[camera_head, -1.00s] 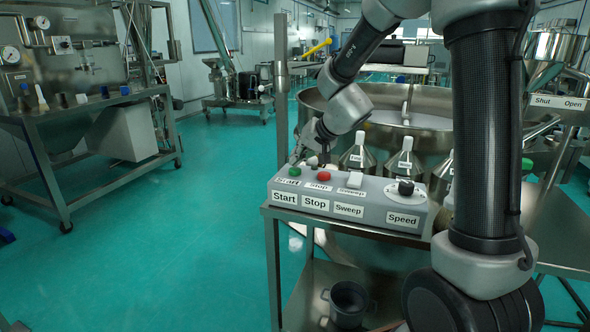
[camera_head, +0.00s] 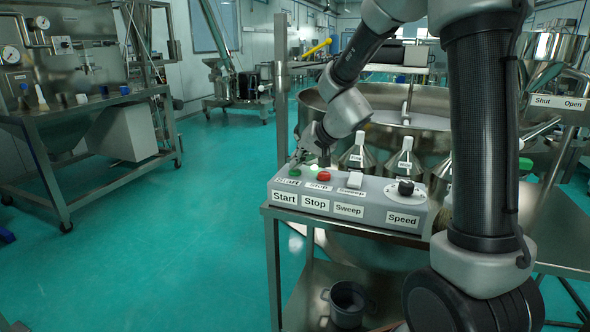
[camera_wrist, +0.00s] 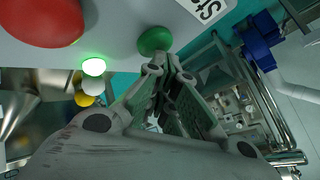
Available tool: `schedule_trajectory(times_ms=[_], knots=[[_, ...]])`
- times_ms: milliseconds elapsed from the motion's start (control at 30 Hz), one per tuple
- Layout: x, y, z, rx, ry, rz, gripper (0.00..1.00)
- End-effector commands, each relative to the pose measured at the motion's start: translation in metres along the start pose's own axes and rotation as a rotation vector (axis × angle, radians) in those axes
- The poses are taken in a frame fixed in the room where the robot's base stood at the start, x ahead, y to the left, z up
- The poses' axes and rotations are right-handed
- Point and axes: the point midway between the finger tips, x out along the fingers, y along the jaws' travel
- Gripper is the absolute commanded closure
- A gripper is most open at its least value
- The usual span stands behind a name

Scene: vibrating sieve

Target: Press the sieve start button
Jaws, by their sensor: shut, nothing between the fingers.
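The control box (camera_head: 345,212) stands on a steel cart, with Start, Stop, Sweep and Speed labels on its front. The green Start button (camera_head: 295,172) is at its left end, beside the red Stop button (camera_head: 323,176). My gripper (camera_head: 297,160) is shut and empty, pointing down over the Start button. In the wrist view, my fingertips (camera_wrist: 166,66) are at the edge of the green button (camera_wrist: 155,40), partly overlapping it. I cannot tell whether the button is pushed in. The red button (camera_wrist: 42,20) is at the upper left there.
A green light (camera_wrist: 94,67) glows above white and yellow segments in the wrist view. A black pot (camera_head: 348,300) is on the cart's lower shelf. The floor at left is open.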

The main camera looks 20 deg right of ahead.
Motion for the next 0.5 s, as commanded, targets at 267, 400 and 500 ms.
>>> schedule_trajectory(times_ms=[267, 400, 500], knots=[[0.001, 0.0009, 0.0012, 0.0, -0.001, 0.0, 1.0], [0.0004, 0.0002, 0.0007, 0.0, -0.001, 0.0, 1.0], [-0.0026, -0.0025, -0.0016, 0.0, 0.0, -0.001, 1.0]])
